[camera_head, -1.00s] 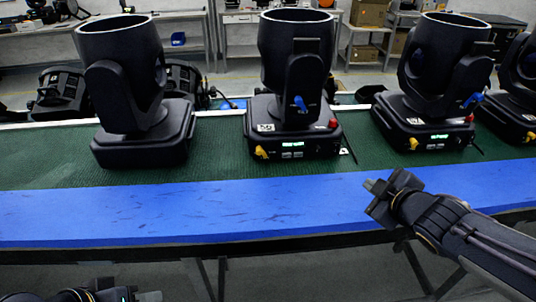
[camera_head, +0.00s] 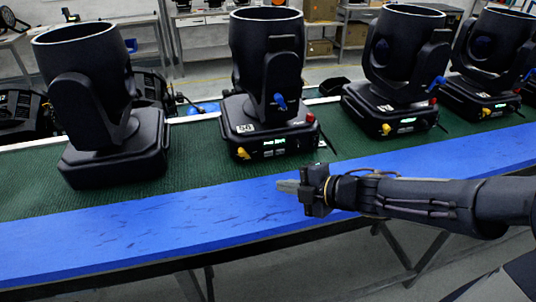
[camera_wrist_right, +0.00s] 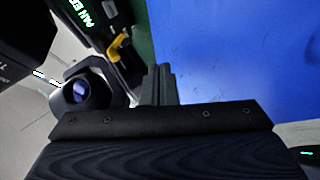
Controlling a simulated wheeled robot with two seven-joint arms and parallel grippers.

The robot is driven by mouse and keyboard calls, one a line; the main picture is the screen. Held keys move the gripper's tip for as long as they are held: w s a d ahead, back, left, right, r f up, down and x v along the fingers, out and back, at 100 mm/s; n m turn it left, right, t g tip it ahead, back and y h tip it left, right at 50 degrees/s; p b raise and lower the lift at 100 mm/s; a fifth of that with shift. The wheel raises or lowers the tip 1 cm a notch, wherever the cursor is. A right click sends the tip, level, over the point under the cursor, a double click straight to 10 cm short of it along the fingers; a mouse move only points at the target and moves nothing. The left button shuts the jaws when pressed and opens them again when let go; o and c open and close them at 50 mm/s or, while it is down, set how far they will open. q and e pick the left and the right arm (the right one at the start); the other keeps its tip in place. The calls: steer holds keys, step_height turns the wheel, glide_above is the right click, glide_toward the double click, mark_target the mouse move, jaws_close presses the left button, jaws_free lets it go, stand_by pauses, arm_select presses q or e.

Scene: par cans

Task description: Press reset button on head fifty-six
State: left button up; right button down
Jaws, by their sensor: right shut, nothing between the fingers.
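A black moving head (camera_head: 267,80) stands upright on the green mat, left of centre in the head view. Its white tag (camera_head: 245,128) carries a two-digit number starting with 5; the second digit is hard to read. Its base front has a lit green display (camera_head: 274,142), a yellow plug at left and a red button-like part (camera_head: 311,117) at the right corner. My right gripper (camera_head: 288,186) is shut and empty, over the blue strip in front of this base and apart from it. Its closed fingers (camera_wrist_right: 163,85) show in the wrist view. My left gripper is not in view.
Similar heads stand at left (camera_head: 95,110) and right (camera_head: 400,60) along the green mat (camera_head: 25,190). The blue front strip (camera_head: 130,230) is bare. In the wrist view a lit display (camera_wrist_right: 80,14) and a yellow plug (camera_wrist_right: 120,45) lie left of the fingers.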

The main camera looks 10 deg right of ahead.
mark_target(277, 174)
steer(key=w, duration=0.7)
steer(key=shift+w+a+r, duration=0.1)
steer(key=shift+w+p, duration=0.4)
steer(key=shift+w, duration=0.35)
stand_by(1.4)
steer(key=shift+w, duration=0.4)
steer(key=shift+w+p, duration=0.35)
steer(key=shift+p, duration=0.1)
stand_by(0.4)
steer(key=shift+s, duration=0.75)
